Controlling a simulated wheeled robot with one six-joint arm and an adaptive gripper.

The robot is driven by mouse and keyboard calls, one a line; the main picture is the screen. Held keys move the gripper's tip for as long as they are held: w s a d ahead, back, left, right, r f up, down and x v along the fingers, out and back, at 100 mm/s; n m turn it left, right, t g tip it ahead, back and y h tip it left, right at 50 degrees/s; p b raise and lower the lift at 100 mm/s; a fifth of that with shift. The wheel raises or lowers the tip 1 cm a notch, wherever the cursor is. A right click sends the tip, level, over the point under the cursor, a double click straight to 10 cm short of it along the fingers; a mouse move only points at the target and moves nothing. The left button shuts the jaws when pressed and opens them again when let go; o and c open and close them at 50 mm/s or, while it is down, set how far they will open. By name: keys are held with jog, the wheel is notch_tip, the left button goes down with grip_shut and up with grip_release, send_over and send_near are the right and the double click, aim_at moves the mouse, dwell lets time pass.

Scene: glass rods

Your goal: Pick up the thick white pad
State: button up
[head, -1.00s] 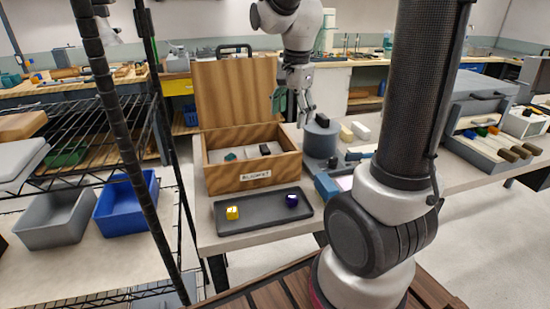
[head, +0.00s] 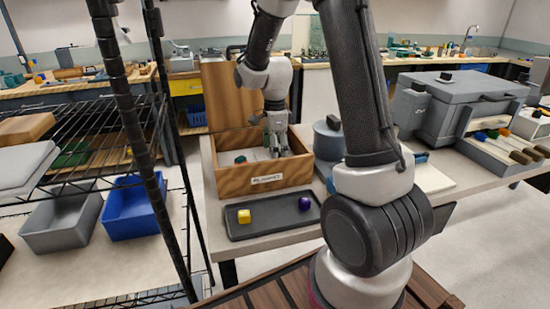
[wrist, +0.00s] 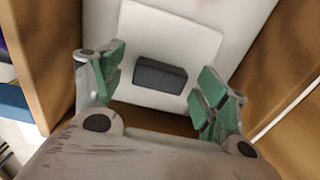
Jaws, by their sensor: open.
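A white square pad (wrist: 172,33) with rounded corners lies inside the wooden box (head: 235,180), seen in the wrist view. A dark grey block (wrist: 160,74) sits on its middle, perhaps as a handle; I cannot tell if it is fixed. My gripper (wrist: 160,86) is open, with its green-padded fingers to either side of the dark block and nothing held between them. In the head view my gripper (head: 276,148) reaches down into the box, and it hides the pad there. The gap between fingertips and pad is hard to judge.
The box walls stand close around my gripper, with the raised lid (head: 222,95) behind. A grey cylinder (head: 327,142) stands right of the box.

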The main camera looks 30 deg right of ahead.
jog(key=c, duration=1.1)
